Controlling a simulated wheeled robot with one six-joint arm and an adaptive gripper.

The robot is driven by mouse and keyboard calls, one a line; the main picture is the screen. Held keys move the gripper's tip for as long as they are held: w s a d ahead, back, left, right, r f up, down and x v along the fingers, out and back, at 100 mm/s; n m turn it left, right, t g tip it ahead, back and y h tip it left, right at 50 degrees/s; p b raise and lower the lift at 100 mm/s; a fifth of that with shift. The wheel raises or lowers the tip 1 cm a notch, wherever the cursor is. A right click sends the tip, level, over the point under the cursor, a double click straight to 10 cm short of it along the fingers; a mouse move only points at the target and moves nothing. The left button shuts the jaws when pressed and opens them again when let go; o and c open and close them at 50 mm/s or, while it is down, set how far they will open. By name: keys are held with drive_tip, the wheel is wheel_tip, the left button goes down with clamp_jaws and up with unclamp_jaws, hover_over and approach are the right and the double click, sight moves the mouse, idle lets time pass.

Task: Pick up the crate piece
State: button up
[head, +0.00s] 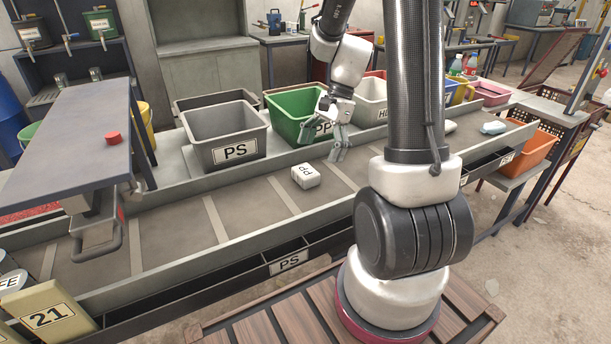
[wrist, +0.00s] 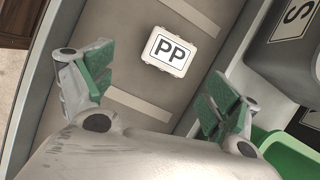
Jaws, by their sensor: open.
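A small white block labelled PP (head: 305,175) lies on the grey conveyor belt, in front of the green bin; I take it for the crate piece. It also shows in the wrist view (wrist: 168,51), label facing up, ahead of my fingers and between their lines. My gripper (head: 338,152) is above the belt, to the right of the block and apart from it. In the wrist view my gripper (wrist: 152,95) has its two green-padded fingers spread wide with nothing between them.
A grey PS bin (head: 222,140) and a green PP bin (head: 284,112) stand behind the belt, with a white bin (head: 370,98) further right. A grey raised table (head: 68,150) overhangs the belt at left. A pale blue item (head: 493,128) lies far right. The belt left of the block is clear.

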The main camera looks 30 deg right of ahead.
sight(306, 170)
drive_tip(key=shift+w+a+f+m, duration=0.2)
drive_tip(key=shift+a+m, duration=0.2)
drive_tip(key=shift+m, duration=0.6)
drive_tip(key=x, duration=0.7)
drive_tip(key=shift+w+a+r, duration=0.15)
drive_tip(key=shift+w+a, duration=0.1)
drive_tip(key=shift+a, duration=0.1)
drive_tip(key=c, duration=1.1)
